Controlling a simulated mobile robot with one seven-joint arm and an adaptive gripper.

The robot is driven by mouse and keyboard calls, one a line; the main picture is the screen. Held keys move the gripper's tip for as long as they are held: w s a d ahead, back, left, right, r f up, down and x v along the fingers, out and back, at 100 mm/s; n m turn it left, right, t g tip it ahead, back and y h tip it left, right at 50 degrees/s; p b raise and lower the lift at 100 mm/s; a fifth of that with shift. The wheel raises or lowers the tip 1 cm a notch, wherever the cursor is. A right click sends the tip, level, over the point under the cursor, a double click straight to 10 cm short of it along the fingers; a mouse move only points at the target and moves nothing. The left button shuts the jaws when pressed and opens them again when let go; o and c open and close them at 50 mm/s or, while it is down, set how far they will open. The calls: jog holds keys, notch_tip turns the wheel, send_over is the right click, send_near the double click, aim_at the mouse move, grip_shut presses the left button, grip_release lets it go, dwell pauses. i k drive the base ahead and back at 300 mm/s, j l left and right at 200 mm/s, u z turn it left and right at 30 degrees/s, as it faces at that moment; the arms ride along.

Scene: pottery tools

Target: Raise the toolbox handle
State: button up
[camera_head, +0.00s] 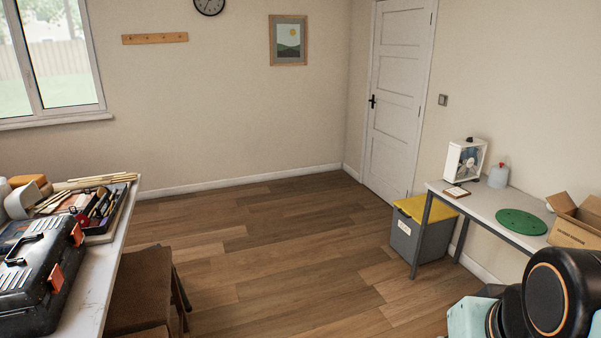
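The toolbox (38,290) is a black box with orange latches on the table at the lower left, partly cut off by the picture's left edge. Its dark handle (22,249) is on the lid and seems to lie flat, though it is small in view. My arm (548,292) shows only in part at the lower right, far from the toolbox. My gripper is not in view.
The table (96,288) also holds a tray of tools (121,210) behind the toolbox. A brown stool or chair (141,285) stands beside it. At right, a side table (478,203) has a grey bin with yellow lid (424,238) beneath. The middle floor is clear.

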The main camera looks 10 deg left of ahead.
aim_at(6, 260)
jog(key=i+u, duration=0.25)
jog(key=i, duration=0.3)
jog(key=i+l+u, duration=0.1)
jog(key=i+u, duration=0.15)
jog(key=i, duration=0.25)
jog(key=i+u, duration=0.9)
jog(key=k, duration=0.05)
